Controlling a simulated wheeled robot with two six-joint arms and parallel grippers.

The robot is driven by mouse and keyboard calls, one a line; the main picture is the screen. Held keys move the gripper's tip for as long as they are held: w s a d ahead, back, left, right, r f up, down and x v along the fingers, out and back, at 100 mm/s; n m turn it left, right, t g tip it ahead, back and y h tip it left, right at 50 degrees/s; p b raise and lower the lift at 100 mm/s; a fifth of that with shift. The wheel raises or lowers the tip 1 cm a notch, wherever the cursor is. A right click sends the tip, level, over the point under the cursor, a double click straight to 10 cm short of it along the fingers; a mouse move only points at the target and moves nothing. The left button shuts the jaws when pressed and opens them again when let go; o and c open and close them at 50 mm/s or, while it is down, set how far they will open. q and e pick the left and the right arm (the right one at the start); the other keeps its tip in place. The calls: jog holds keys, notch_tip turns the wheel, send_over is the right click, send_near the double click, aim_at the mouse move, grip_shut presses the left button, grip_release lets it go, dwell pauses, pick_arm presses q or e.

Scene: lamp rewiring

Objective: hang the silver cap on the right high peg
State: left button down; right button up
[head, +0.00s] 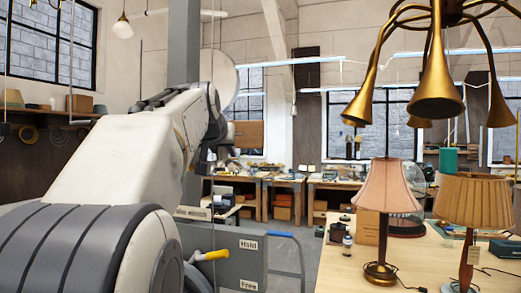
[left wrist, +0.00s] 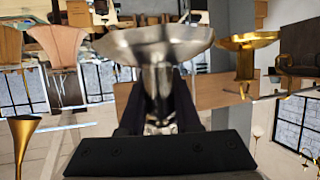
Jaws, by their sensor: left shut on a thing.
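The silver cap (left wrist: 158,50) is a shiny metal dish on a narrow neck, large in the left wrist view. My left gripper (left wrist: 160,115) is shut on its neck, with dark fingers on both sides and the wide rim beyond them. In the head view my left arm reaches up and away, and its wrist (head: 215,125) hides most of the gripper. A gold cap (left wrist: 248,42) of like shape shows to the right of the silver cap in the left wrist view, apart from it. I cannot make out the right high peg. My right gripper is not in view.
A worktable (head: 345,272) at right carries a pink-shaded lamp (head: 385,190) and a pleated tan-shaded lamp (head: 474,200). A brass chandelier (head: 436,90) hangs above them. A grey panel (head: 250,262) with a yellow handle (head: 212,255) and Hold and Free labels stands low in front.

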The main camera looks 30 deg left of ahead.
pick_arm(q)
jog(key=w+a+p, duration=0.1)
jog(key=w+p, duration=0.2)
jog(key=w, duration=0.3)
jog(key=shift+a, duration=0.25)
dwell(0.6)
jog(key=shift+w+f, duration=0.1)
jog(key=shift+d, duration=0.1)
dwell(0.4)
jog(key=shift+f, duration=0.1)
jog(key=shift+f+b, duration=0.55)
jog(key=shift+b, duration=0.1)
dwell(0.4)
jog(key=c, duration=0.5)
grip_release()
jog(key=shift+c, duration=0.2)
